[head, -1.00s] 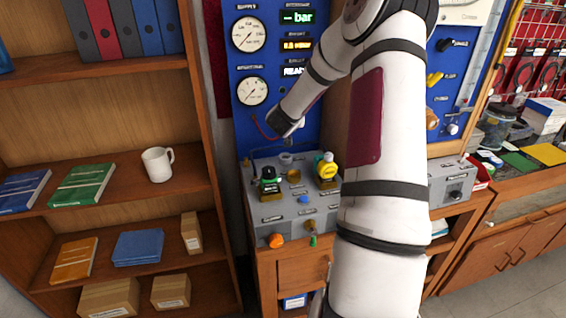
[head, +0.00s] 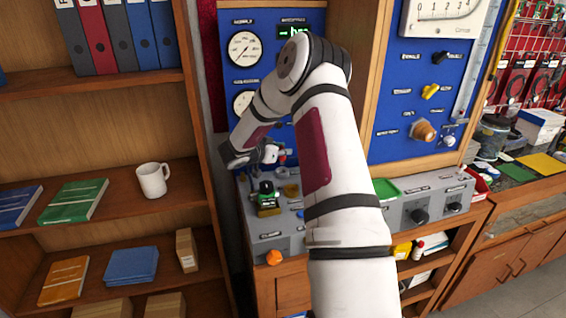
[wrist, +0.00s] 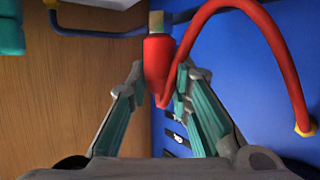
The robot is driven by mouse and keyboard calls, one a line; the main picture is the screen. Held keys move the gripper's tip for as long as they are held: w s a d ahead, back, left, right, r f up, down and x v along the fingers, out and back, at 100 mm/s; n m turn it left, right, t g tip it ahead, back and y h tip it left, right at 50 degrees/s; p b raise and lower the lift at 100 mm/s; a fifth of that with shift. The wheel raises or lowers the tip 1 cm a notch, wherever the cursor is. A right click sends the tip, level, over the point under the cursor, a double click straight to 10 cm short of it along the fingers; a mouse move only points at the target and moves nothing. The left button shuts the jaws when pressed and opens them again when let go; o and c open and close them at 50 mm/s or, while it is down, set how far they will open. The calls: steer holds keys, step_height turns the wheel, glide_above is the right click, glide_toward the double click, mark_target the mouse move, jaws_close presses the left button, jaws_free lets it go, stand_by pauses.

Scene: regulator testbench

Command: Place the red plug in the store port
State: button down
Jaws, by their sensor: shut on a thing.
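The red plug (wrist: 158,62) with a brass tip sits between the two fingers of my gripper (wrist: 163,85) in the wrist view, tip pointing up in the picture. A red hose (wrist: 268,30) loops from its lower end to a brass fitting (wrist: 304,129) on the blue panel. In the head view my gripper (head: 274,154) is in front of the lower blue panel, above the grey bench top, with a bit of red beside it. The plug is mostly hidden there. I cannot read which port is the store port.
A black-and-green fitting (head: 267,195) stands on the grey bench (head: 262,222) just below my gripper. An orange knob (head: 274,257) is on its front. A wooden shelf with a white mug (head: 153,180) is at left. My arm hides the middle of the bench.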

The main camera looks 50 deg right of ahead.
mark_target(281, 160)
steer(key=shift+f, duration=2.1)
steer(key=shift+f, duration=0.15)
steer(key=c, duration=1.4)
jaws_free()
steer(key=shift+c, duration=0.2)
steer(key=shift+a+r, duration=0.25)
steer(key=v, duration=1.1)
steer(key=shift+a, duration=0.25)
